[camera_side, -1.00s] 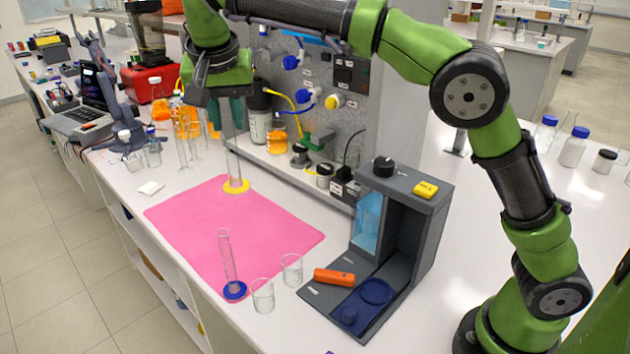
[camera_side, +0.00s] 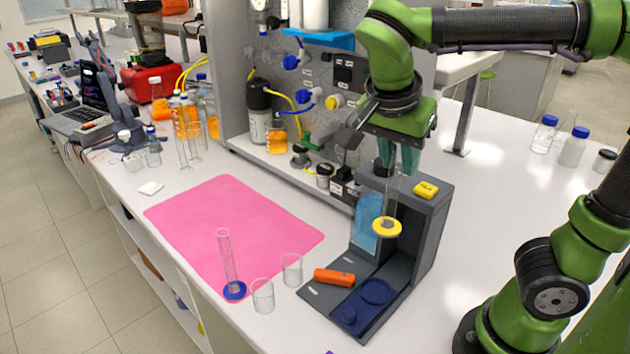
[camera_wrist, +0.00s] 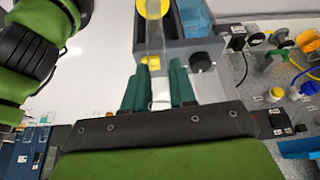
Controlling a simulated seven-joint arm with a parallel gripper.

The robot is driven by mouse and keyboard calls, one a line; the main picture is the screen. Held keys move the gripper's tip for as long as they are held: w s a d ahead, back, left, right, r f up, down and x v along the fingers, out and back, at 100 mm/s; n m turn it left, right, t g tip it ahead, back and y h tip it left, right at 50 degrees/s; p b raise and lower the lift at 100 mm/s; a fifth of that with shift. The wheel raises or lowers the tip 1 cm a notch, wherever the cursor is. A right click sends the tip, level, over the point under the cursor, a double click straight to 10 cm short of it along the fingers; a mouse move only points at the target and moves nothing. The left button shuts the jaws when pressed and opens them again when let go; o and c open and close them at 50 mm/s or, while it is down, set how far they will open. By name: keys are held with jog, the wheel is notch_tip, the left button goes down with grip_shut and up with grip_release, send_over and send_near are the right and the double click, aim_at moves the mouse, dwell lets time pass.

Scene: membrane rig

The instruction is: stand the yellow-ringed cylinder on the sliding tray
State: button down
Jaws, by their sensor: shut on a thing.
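The yellow-ringed cylinder (camera_side: 389,208) is clear, with a yellow ring at its foot. It hangs upright from my gripper (camera_side: 396,163), which is shut on its upper part. The ring is in the air in front of the grey rig, above the sliding tray (camera_side: 352,306), which I take to be the dark blue piece with a round recess at the rig's base. In the wrist view, the cylinder (camera_wrist: 155,42) extends away from between the fingertips of my gripper (camera_wrist: 155,75). The tray is not clearly visible there.
The grey rig (camera_side: 431,235) has an upright back wall and a black knob on top. An orange handle (camera_side: 334,277) lies beside the tray. Two beakers (camera_side: 292,269) and a blue-footed cylinder (camera_side: 228,262) stand to the left. The pink mat (camera_side: 240,230) is otherwise clear.

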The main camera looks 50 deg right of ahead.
aim_at(390, 213)
notch_tip(390, 213, down, 15)
jog(key=shift+f, duration=0.1)
dwell(0.5)
jog(key=shift+f, duration=0.9)
dwell(2.4)
jog(key=c, duration=0.7)
grip_release()
jog(key=shift+r, duration=3)
